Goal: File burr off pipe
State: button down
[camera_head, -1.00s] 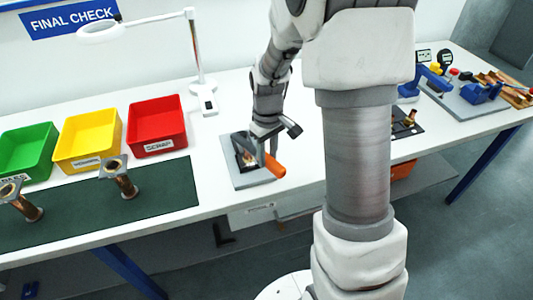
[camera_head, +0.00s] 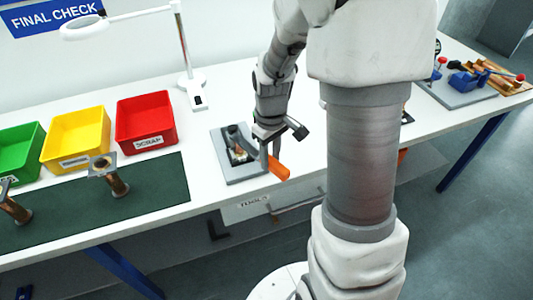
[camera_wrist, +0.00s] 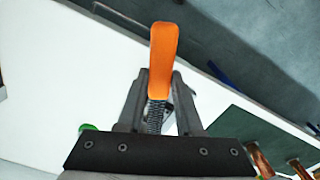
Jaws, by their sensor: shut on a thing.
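My gripper (camera_head: 268,140) is shut on a file with an orange handle (camera_head: 279,168). The handle (camera_wrist: 163,60) stands up between the two fingers in the wrist view, with a ribbed dark part below it. The gripper is at the right edge of a grey plate (camera_head: 238,175) that carries a dark fixture (camera_head: 232,138). A small coppery or light piece shows in the fixture, partly hidden by the gripper. I cannot tell whether the file touches it. Two flanged copper pipes (camera_head: 117,184) (camera_head: 15,209) stand on a green mat (camera_head: 162,192) at the left.
Red (camera_head: 146,120), yellow (camera_head: 75,140) and green (camera_head: 20,150) bins line the back left. A white lamp (camera_head: 188,60) stands behind the plate. A grey board (camera_head: 455,97) with blue tools is at the far right. A drawer (camera_head: 250,207) is below the front edge.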

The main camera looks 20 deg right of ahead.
aim_at(257, 154)
jog(key=shift+w+a, duration=0.35)
jog(key=shift+w, duration=0.45)
jog(key=shift+w+a, duration=0.3)
jog(key=shift+w, duration=0.5)
jog(key=shift+w+a, duration=0.35)
jog(key=shift+w, duration=0.45)
jog(key=shift+s+d+f, duration=0.1)
jog(key=shift+s+d, duration=0.25)
jog(key=shift+s, duration=0.45)
jog(key=shift+s+d+r, duration=0.1)
jog(key=shift+s+d, duration=0.2)
jog(key=shift+s, duration=0.55)
jog(key=shift+s+d+f, duration=0.1)
jog(key=shift+s+d, duration=0.25)
jog(key=shift+s, duration=0.45)
dwell(3.1)
